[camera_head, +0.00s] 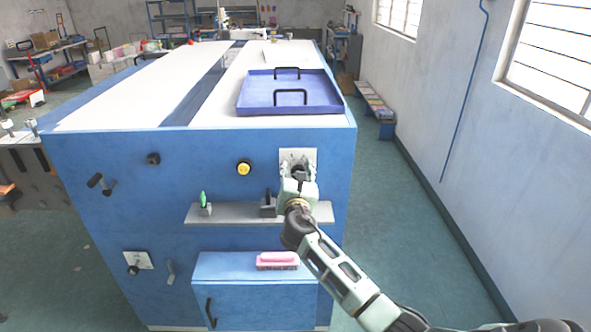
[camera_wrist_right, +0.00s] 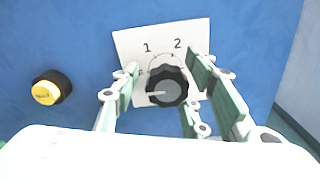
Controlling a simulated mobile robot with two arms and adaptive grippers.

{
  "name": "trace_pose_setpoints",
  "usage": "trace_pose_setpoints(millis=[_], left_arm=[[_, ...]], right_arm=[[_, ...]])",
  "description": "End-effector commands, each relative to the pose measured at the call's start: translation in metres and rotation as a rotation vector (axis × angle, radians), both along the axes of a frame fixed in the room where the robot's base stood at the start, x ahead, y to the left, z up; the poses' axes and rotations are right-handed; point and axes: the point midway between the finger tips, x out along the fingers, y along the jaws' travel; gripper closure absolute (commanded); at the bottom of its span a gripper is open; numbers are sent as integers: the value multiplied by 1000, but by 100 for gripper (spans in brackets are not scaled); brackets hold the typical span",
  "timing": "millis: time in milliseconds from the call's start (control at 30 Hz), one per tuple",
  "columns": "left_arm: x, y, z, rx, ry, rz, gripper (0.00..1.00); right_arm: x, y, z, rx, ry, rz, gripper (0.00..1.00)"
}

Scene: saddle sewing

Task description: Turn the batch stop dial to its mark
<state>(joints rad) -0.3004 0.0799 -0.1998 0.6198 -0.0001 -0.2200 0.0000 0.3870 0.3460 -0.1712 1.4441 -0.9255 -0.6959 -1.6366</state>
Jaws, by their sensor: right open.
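The dial (camera_wrist_right: 166,87) is a black scalloped knob with a grey face and a pale pointer line that points left in the right wrist view. It sits on a white plate (camera_wrist_right: 128,42) printed with "1" and "2"; other marks are partly hidden. In the head view the plate (camera_head: 308,154) is on the upper right of the blue cabinet front, and the dial is mostly hidden behind my gripper. My right gripper (camera_head: 298,178) is in front of it, its fingers (camera_wrist_right: 163,76) spread open on either side of the knob. Contact cannot be told. My left gripper is out of view.
A yellow button (camera_head: 244,168) is left of the dial. A grey shelf (camera_head: 236,214) with a green-handled tool (camera_head: 203,199) juts out below. A blue tray (camera_head: 256,100) lies on top.

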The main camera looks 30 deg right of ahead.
Motion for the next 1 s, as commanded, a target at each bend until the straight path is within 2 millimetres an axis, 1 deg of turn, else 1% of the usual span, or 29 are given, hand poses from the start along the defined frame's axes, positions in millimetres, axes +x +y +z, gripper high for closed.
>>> trace_pose_setpoints(millis=[133,400,867,1000], left_arm=[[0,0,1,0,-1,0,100],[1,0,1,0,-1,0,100],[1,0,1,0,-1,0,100],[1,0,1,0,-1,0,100]], right_arm=[[5,-3,0,1,0,0,59],[6,-3,0,2,0,1,60],[6,-2,0,2,-1,3,100],[6,-2,0,6,-4,4,100]])
